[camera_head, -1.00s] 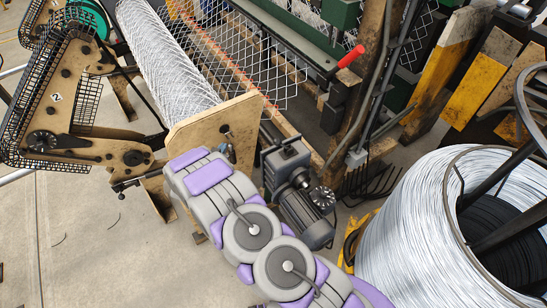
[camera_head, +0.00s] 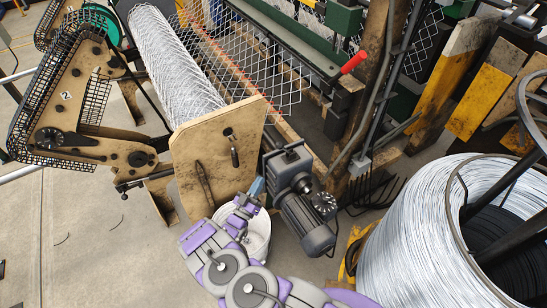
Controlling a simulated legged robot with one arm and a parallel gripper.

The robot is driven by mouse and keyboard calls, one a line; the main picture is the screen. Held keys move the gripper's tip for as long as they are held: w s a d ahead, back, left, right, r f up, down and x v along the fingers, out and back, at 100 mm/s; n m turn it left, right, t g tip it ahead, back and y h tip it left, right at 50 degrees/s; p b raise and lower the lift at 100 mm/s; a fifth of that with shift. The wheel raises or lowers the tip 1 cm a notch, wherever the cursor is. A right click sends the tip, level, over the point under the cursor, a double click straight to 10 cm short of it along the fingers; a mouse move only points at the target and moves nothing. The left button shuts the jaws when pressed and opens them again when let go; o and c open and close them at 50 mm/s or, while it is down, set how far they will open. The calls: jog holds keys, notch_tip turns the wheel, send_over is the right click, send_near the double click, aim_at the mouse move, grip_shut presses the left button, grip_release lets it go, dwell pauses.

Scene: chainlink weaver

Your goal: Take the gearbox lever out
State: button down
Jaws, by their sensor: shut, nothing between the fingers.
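My gripper (camera_head: 244,205) is shut and empty, over the bucket's left side in the picture, below and left of the blue-grey piece. My gripper and arm hide part of the bucket and its inside.
A red-handled lever (camera_head: 353,59) sits on the green machine at the upper right. A large wire coil (camera_head: 415,235) takes up the right side. A roll of chainlink mesh (camera_head: 175,75) lies behind the panel. Floor at lower left (camera_head: 90,250) is mostly clear.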

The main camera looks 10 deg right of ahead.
aim_at(280, 147)
jog(key=b+x, duration=0.1)
jog(key=x, duration=1.1)
jog(key=shift+w, duration=0.15)
jog(key=shift+r, duration=0.1)
jog(key=shift+d+r, duration=0.15)
jog(key=shift+d, duration=0.05)
jog(key=shift+r+m+g, duration=0.15)
jog(key=shift+m+g, duration=0.15)
jog(key=shift+g, duration=0.1)
jog(key=shift+w+d+r+m+g+y+p, duration=0.25)
jog(key=shift+d+r+m+g+y+p, duration=0.4)
jog(key=shift+r+g, duration=0.2)
jog(key=w+d+r+m+g+y+p, duration=0.2)
jog(key=w+d+m+g+y+p, duration=0.1)
jog(key=d+g+y+p, duration=0.3)
jog(key=shift+d+r+m+y+p, duration=0.2)
jog(key=shift+d+m+y+p, duration=0.65)
jog(key=shift+d+p, duration=1.1)
jog(key=shift+w, duration=0.1)
